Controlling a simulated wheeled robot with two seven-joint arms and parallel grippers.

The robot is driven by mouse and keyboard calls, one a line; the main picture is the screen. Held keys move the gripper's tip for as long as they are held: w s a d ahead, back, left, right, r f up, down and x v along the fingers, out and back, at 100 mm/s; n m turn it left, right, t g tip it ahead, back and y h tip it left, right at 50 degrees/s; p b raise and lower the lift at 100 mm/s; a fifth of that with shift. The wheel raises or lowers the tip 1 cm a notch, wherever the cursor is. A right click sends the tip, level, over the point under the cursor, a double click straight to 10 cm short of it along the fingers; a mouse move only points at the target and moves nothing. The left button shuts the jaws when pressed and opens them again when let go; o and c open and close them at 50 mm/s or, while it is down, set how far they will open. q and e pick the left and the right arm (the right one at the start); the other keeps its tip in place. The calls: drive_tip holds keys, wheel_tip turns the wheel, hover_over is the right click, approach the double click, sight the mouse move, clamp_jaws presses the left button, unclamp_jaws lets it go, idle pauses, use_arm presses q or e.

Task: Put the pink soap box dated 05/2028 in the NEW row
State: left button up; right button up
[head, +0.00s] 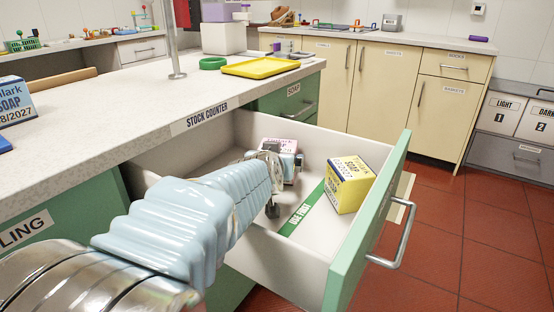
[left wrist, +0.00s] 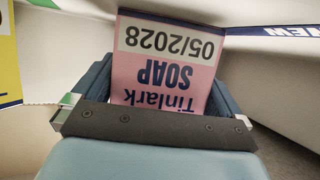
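The pink soap box (head: 283,146) is inside the open drawer (head: 290,262), at its far left part. In the left wrist view the pink soap box (left wrist: 165,62) reads "05/2028", "SOAP" and "Tinlark" upside down. My left gripper (head: 272,172) reaches down into the drawer from the left. Its fingers (left wrist: 162,92) lie against both sides of the pink box. Whether the box touches the drawer floor is hidden. A blue strip marked NEW (left wrist: 285,31) shows at the upper right of the wrist view. A green USE FIRST strip (head: 302,212) lies on the drawer floor. My right gripper is not in view.
A yellow soap box (head: 348,184) stands by the green strip near the drawer front (head: 372,220). The stock counter (head: 110,105) overhangs the drawer's left side and carries another soap box (head: 14,102) and a yellow tray (head: 260,67).

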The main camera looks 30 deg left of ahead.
use_arm(q)
drive_tip(key=shift+r+p, duration=0.25)
drive_tip(key=shift+p, duration=0.05)
drive_tip(key=v, duration=0.7)
drive_tip(key=shift+s, duration=0.25)
drive_tip(key=shift+c, duration=0.5)
idle(0.4)
